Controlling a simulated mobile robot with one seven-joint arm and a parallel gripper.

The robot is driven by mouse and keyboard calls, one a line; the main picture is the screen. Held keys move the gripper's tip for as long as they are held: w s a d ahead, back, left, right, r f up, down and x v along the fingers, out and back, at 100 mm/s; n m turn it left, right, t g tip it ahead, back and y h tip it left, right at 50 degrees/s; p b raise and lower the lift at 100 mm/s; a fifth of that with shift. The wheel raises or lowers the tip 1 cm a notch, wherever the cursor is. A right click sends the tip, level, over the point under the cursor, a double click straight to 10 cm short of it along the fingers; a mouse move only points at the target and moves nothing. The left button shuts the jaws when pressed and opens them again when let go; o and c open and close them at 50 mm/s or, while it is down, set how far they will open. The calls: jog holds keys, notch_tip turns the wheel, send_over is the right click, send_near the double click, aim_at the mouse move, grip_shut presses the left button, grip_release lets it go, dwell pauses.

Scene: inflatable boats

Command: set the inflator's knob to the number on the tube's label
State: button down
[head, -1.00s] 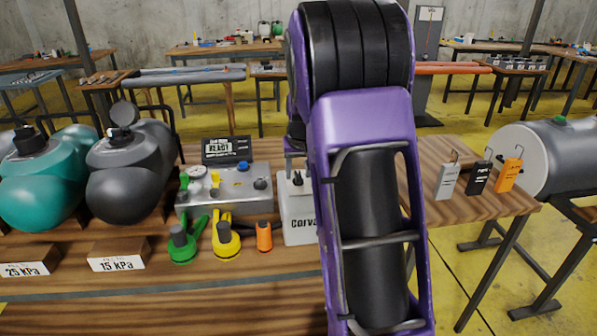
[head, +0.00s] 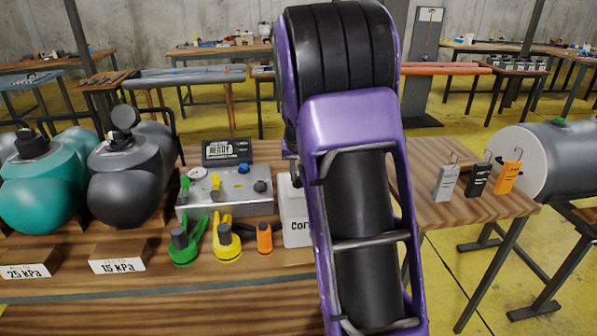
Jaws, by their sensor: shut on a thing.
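A silver box (head: 222,203) with a gauge, a blue knob (head: 243,167) and a dark knob (head: 261,186) sits mid-table; it looks like the inflator. A white box (head: 294,215) with partly covered lettering stands right of it, its top mostly hidden by my arm. A teal tube (head: 42,190) and a dark grey tube (head: 125,185) lie at the left. Cards before them read 25 kPa (head: 25,270) and 15 kPa (head: 118,266). My purple arm hides my gripper, so its hold does not show.
Green (head: 185,252), yellow (head: 227,250) and orange (head: 264,240) fittings stand before the silver box. A dark sign (head: 227,150) stands behind it. Grey, black and orange tags (head: 508,177) stand at right, near a grey cylinder (head: 550,160). The front tabletop is clear.

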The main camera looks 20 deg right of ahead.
jog(key=m+p, duration=0.1)
jog(key=m, duration=0.1)
jog(key=m+h+p, duration=0.1)
jog(key=shift+w+a+r+m+g, duration=0.1)
jog(key=shift+a+r+m+g, duration=0.05)
jog(key=shift+m+g, duration=0.25)
jog(key=shift+m+g+h+p, duration=0.45)
jog(key=shift+m+p, duration=0.3)
jog(key=shift+m, duration=0.65)
jog(key=c, duration=0.8)
grip_release()
jog(key=p+v, duration=0.1)
jog(key=v, duration=1.6)
jog(key=shift+p, duration=0.3)
jog(key=shift+a+r, duration=0.1)
